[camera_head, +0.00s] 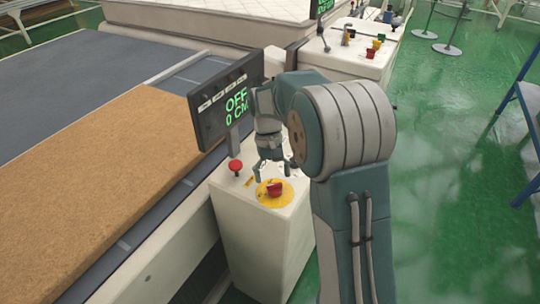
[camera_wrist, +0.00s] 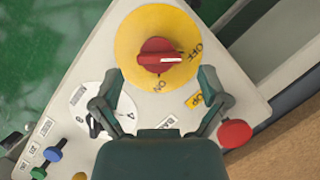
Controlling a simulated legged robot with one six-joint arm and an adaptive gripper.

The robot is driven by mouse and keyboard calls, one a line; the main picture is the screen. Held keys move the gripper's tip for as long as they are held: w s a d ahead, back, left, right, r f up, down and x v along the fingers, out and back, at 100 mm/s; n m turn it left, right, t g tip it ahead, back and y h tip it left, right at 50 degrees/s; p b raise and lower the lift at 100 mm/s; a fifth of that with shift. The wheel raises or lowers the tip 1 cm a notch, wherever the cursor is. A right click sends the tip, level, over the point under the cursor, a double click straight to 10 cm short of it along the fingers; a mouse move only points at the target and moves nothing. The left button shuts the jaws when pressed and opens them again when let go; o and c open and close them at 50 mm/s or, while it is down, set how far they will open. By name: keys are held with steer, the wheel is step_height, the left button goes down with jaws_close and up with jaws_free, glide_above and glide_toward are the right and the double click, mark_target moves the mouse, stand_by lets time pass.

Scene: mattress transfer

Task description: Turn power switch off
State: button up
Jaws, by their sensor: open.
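The power switch is a red rotary knob (camera_wrist: 160,55) on a round yellow plate (camera_wrist: 131,40) marked OFF and ON. In the wrist view its pale mark points right, between the two words. It also shows in the head view as a red knob (camera_head: 274,188) on top of the white control box (camera_head: 262,240). My gripper (camera_head: 272,174) is open above the box, close to the knob. In the wrist view its two fingers (camera_wrist: 163,74) are spread to either side below the knob, with nothing between them. I cannot tell the height gap.
A display (camera_head: 225,100) reads OFF and 0 CM in green. A red button (camera_head: 235,167) stands beside the yellow plate. Blue and green knobs (camera_wrist: 53,154) sit at lower left in the wrist view. A brown mattress (camera_head: 110,170) lies left; green floor (camera_head: 450,180) is open right.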

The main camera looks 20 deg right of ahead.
steer(key=v, duration=0.9)
steer(key=shift+a, duration=0.1)
steer(key=s+r+t, duration=0.3)
steer(key=s+r, duration=0.1)
steer(key=s, duration=0.3)
steer(key=s+r+t, duration=0.3)
steer(key=s+r, duration=0.1)
steer(key=s, duration=0.3)
steer(key=s+f+t, duration=0.3)
steer(key=s+t, duration=0.1)
steer(key=s, duration=0.7)
steer(key=shift+s+f, duration=0.25)
steer(key=shift+s, duration=0.1)
